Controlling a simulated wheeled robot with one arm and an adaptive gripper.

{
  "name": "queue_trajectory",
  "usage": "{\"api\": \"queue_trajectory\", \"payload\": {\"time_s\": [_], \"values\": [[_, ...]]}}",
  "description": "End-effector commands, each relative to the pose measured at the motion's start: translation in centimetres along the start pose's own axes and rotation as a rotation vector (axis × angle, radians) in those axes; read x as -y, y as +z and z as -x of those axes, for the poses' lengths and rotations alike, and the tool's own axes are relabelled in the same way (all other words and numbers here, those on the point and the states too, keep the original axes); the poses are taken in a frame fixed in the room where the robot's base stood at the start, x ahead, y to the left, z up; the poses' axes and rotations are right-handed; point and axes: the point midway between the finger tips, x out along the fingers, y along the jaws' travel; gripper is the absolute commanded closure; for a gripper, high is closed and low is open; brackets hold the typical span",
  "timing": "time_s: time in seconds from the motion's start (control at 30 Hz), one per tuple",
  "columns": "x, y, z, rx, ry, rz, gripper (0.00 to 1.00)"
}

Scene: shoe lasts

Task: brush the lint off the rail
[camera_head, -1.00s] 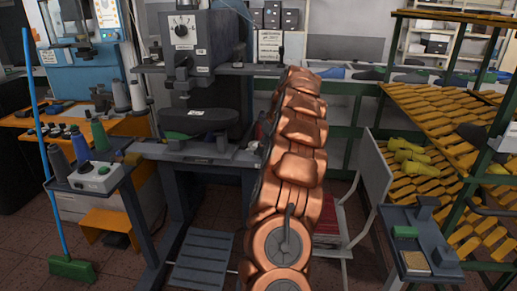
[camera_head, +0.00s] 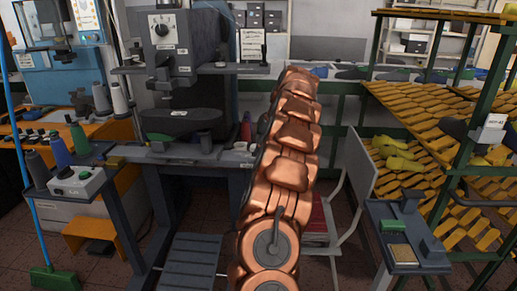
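My copper-coloured arm rises through the middle of the view; its gripper cannot be made out. Green metal rails (camera_head: 343,88) run behind the arm and join a rack at the right; I cannot tell which one the task means. No lint can be made out at this size. A small grey side table (camera_head: 432,262) at the lower right holds a green piece (camera_head: 393,225) and a tan block (camera_head: 403,253); I cannot tell whether either is a brush. A broom (camera_head: 47,281) with a green head and blue handle stands at the far left.
A grey press machine (camera_head: 185,45) stands left of my arm, with a slatted footboard (camera_head: 192,262) below. A control box (camera_head: 78,183) sits on a left shelf. A chair (camera_head: 358,165) stands close right of my arm. A rack of yellow lasts (camera_head: 440,110) fills the right.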

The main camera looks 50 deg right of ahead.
Motion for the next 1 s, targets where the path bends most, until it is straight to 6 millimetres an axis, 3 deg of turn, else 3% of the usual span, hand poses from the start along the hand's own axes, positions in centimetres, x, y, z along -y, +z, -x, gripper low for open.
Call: {"api": "queue_trajectory", "payload": {"time_s": [1.0], "values": [[-2.3,5.3,1.5,0.001,0.001,-0.002,0.97]]}}
